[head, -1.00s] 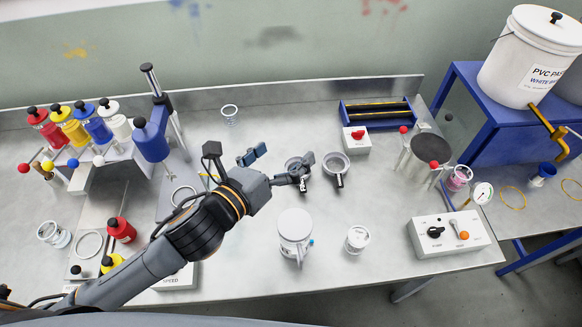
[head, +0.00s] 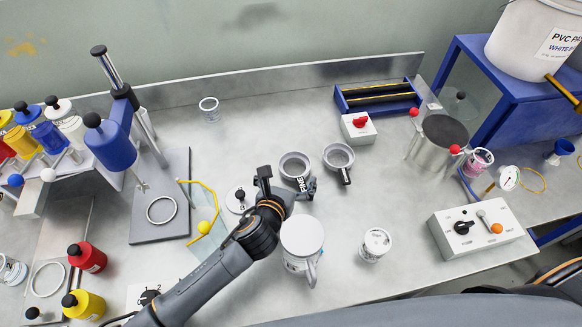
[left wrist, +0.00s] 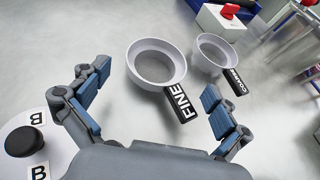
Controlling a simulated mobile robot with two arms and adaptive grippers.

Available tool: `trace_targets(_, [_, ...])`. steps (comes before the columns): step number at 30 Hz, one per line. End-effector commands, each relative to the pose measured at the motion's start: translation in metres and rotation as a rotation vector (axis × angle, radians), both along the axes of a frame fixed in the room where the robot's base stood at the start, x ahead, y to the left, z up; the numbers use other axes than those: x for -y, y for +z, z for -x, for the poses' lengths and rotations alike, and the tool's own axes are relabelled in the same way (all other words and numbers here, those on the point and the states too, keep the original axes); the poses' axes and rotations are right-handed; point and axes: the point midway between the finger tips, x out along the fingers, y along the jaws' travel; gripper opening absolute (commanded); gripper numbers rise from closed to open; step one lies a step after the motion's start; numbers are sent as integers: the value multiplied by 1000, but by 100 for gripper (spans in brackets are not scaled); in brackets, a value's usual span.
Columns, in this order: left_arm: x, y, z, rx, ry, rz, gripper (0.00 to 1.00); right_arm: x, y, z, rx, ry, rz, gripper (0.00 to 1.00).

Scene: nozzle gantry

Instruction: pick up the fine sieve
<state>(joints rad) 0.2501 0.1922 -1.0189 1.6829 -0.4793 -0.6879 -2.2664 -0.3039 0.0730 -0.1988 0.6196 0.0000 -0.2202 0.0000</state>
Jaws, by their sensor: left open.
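The fine sieve (head: 295,166) is a light grey round sieve lying on the metal table. Its black handle, lettered FINE, points toward my left gripper (head: 288,180). In the left wrist view the fine sieve (left wrist: 155,63) sits just beyond the open fingers of the left gripper (left wrist: 156,82). The handle lies between the fingers' lines, closer to the right finger, with no visible contact. The coarse sieve (head: 339,157) lies just right of it, with its own black handle; it also shows in the left wrist view (left wrist: 214,54). My right gripper is out of view.
A lid marked B (head: 240,199) lies left of the gripper. A white jug (head: 302,240) and a small tub (head: 375,245) stand in front. A white box with a red knob (head: 358,128) stands behind the coarse sieve.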

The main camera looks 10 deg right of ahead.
Motion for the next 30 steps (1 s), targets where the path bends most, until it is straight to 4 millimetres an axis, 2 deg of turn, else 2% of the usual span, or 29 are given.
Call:
trace_targets(4, [5, -6, -12, -1, 2, 1, 100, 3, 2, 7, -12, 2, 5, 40])
trace_targets(12, [18, -21, -39, 0, 2, 3, 100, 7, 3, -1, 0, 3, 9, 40])
trace_targets(22, [20, -24, -43, 0, 1, 2, 100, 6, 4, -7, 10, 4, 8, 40])
trace_targets(23, [20, -24, -43, 0, 1, 2, 96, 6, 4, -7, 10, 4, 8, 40])
trace_targets(30, [20, -24, -43, -1, 1, 2, 47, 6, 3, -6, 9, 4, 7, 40])
